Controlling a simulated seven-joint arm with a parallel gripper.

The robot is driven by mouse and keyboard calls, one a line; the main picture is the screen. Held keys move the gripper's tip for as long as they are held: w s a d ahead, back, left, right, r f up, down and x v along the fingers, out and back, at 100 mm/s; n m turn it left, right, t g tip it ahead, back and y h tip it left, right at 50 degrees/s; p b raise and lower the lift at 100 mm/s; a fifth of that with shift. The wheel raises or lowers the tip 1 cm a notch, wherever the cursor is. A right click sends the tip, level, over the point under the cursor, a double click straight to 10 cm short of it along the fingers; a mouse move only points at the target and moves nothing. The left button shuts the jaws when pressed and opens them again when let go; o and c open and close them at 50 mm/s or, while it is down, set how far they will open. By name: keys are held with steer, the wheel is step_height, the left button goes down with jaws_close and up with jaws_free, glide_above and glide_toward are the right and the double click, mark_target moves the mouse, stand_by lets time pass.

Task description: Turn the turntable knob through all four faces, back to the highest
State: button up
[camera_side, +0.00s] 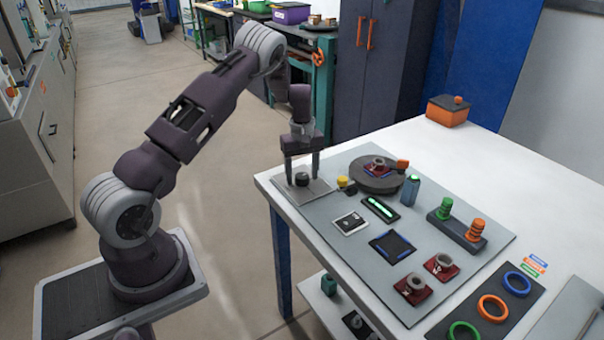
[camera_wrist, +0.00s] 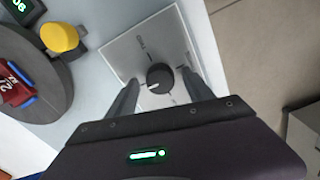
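The black round knob (camera_side: 301,179) stands on a light square plate (camera_side: 318,189) at the panel's near left corner. In the wrist view the knob (camera_wrist: 160,78) shows a white pointer line, with printed marks on the plate (camera_wrist: 135,50) around it. My gripper (camera_side: 302,168) points down over the knob. Its two fingers are open, one on each side of the knob, with gaps showing in the wrist view (camera_wrist: 162,92). The dark round turntable (camera_side: 378,186) stands behind and right, carrying a red block (camera_side: 379,165) with a grey part; a numbered red face (camera_wrist: 14,83) shows in the wrist view.
A yellow button (camera_side: 343,181) sits between plate and turntable. An orange piece (camera_side: 402,164) is at the turntable's rim. A blue-grey post (camera_side: 410,190), a lit green display (camera_side: 380,208) and a peg stand (camera_side: 456,232) are further right. The floor left of the table is open.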

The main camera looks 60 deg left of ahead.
mark_target(302, 175)
step_height(302, 175, up, 7)
steer(key=shift+r, duration=0.1)
stand_by(0.4)
stand_by(1.4)
steer(key=s+d+r+m+t, duration=0.2)
steer(key=s+d+r+m, duration=0.25)
steer(key=d+r, duration=0.55)
steer(key=s+d+r+m+t, duration=0.1)
steer(key=s+d+r+m, duration=0.3)
steer(key=d+r, duration=0.55)
steer(key=s+d+r+m+t, duration=0.1)
steer(key=s+d+m, duration=0.2)
steer(key=s, duration=0.7)
steer(key=s+d+r+m+t, duration=0.1)
steer(key=s+d+m, duration=0.2)
steer(key=s, duration=0.8)
steer(key=shift+d+r+m+t, duration=0.15)
steer(key=shift+d+m+t, duration=0.2)
steer(key=shift+d, duration=0.25)
